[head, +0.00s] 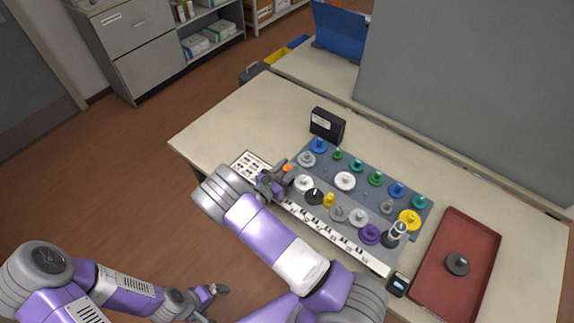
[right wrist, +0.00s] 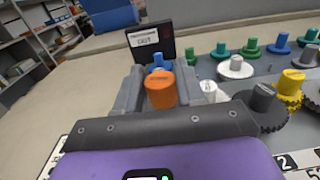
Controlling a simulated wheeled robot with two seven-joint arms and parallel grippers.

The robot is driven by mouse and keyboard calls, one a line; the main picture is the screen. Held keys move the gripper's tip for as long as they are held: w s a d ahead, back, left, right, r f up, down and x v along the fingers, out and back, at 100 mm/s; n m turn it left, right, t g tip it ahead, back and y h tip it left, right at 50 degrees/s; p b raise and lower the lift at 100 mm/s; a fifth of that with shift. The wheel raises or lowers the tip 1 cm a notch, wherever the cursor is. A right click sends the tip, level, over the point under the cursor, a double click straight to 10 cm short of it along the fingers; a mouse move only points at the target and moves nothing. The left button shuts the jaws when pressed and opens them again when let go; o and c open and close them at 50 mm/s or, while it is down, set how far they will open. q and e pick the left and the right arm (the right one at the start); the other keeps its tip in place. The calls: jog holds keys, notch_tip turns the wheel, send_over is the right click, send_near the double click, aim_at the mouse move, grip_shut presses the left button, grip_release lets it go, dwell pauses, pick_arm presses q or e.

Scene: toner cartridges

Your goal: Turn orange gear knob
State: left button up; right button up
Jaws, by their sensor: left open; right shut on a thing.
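The orange gear knob (right wrist: 160,88) stands upright between the two fingers of my right gripper (right wrist: 165,92) in the right wrist view. In the head view only a small orange part (head: 288,168) shows beside the right gripper (head: 276,182), at the left end of the grey gear board (head: 362,197). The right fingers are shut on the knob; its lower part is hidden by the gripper. My left gripper (head: 213,297) is open and empty, low over the floor at the bottom of the head view, well away from the table.
A black sign box (head: 327,124) stands behind. A red tray (head: 456,262) holding a dark gear is at right. The table's left part (head: 225,125) is clear.

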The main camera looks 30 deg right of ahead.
jog(key=n+t+y+p, duration=0.1)
jog(key=n+t+y, duration=0.1)
jog(key=t, duration=0.1)
jog(key=n+t+y+p, duration=0.1)
jog(key=n+t, duration=0.1)
jog(key=t, duration=0.1)
jog(key=shift+s+r+n+y+p, duration=0.1)
jog(key=shift+s+n+y+p, duration=0.05)
jog(key=shift+n+y+p, duration=0.2)
jog(key=shift+n+t+y+p, duration=0.9)
jog(key=shift+n+t+y, duration=0.25)
jog(key=shift+y, duration=0.45)
jog(key=shift+n+t+y+p, duration=0.95)
jog(key=shift+n+y, duration=0.25)
jog(key=shift+y, duration=0.35)
jog(key=o, duration=0.9)
jog(key=shift+o, duration=0.2)
jog(key=v, duration=0.7)
jog(key=shift+s, duration=0.2)
